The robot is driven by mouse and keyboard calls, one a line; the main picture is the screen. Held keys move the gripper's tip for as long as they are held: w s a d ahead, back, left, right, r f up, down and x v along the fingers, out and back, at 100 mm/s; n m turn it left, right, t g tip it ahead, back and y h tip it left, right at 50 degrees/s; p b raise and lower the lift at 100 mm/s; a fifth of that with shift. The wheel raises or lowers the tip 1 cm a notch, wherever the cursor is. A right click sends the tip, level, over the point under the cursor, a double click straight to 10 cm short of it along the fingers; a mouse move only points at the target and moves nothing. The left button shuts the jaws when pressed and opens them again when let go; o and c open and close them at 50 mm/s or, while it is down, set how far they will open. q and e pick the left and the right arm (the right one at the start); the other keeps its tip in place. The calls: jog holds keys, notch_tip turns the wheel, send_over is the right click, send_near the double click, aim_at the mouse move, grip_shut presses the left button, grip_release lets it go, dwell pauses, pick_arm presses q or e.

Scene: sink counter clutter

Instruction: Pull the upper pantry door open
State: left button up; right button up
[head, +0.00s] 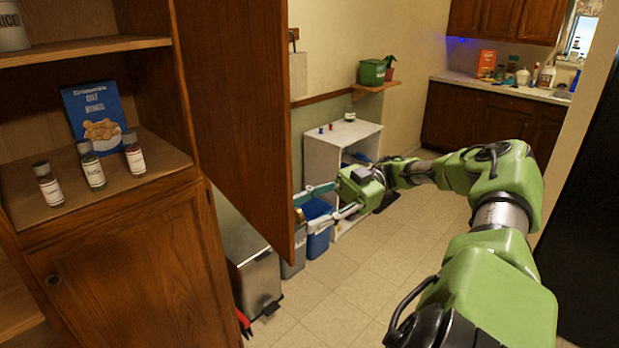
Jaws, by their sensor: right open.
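The upper pantry door (238,95) is a tall brown wooden panel. It stands swung out from the pantry cabinet (118,270), so the shelves behind it show. My right gripper (306,211) is open beside the door's outer edge, near its lower end. Its fingertips are close to or partly behind that edge; I cannot tell whether they touch it. The door's far face and most of its handle area are hidden. My left gripper is not in view.
On the pantry shelf stand a blue oat box (97,118) and several spice jars (91,166). Below the door are a grey bin (256,282) and a blue bin (318,240). A white shelf unit (325,158) stands behind. The tiled floor (345,300) is clear at centre.

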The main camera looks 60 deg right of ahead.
notch_tip(320, 180, up, 10)
dwell(0.7)
dwell(0.6)
